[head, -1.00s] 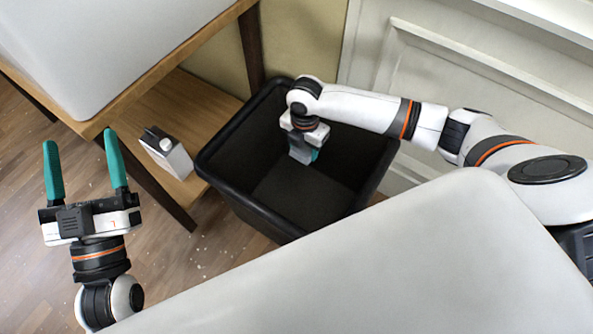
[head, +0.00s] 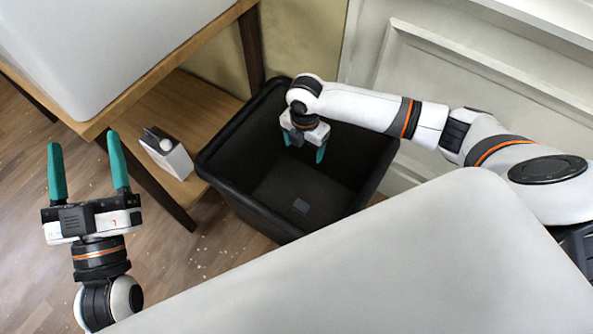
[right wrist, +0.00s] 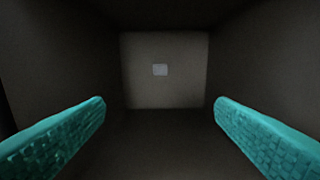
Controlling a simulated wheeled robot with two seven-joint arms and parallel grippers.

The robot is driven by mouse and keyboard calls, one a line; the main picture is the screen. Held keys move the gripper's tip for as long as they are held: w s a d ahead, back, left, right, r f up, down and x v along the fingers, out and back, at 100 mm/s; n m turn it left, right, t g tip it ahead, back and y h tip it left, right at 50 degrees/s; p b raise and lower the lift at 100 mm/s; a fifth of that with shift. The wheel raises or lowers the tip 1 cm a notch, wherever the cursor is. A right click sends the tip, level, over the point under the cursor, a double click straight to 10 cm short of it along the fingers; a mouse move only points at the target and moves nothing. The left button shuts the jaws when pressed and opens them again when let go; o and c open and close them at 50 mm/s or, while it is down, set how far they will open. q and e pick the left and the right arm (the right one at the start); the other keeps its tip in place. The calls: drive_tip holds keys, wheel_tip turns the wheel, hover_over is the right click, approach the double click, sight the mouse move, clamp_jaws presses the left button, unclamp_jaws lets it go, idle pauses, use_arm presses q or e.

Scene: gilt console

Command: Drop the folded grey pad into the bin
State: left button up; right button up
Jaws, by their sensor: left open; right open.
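My left gripper (head: 86,160) is open and empty, left of the bin and over the wooden floor.
A wooden console (head: 170,45) with a low shelf (head: 190,100) stands left of and behind the bin. A small white and black box (head: 168,157) sits on that shelf. White wall panelling (head: 440,70) rises behind my right arm.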

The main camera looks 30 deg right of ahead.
use_arm(q)
drive_tip(key=s+a+f+g+y+p, duration=0.1)
drive_tip(key=f+g+y+p, duration=0.1)
drive_tip(key=f+g, duration=0.3)
drive_tip(key=s+a+f+g+y+p, duration=0.1)
drive_tip(key=a+f+g+p, duration=0.1)
drive_tip(key=f+g, duration=0.4)
drive_tip(key=shift+s+f+n+y, duration=0.3)
drive_tip(key=shift+f+y, duration=0.1)
drive_tip(key=shift+f, duration=1.45)
use_arm(e)
wheel_tip(320, 180, up, 11)
drive_tip(key=shift+r, duration=0.2)
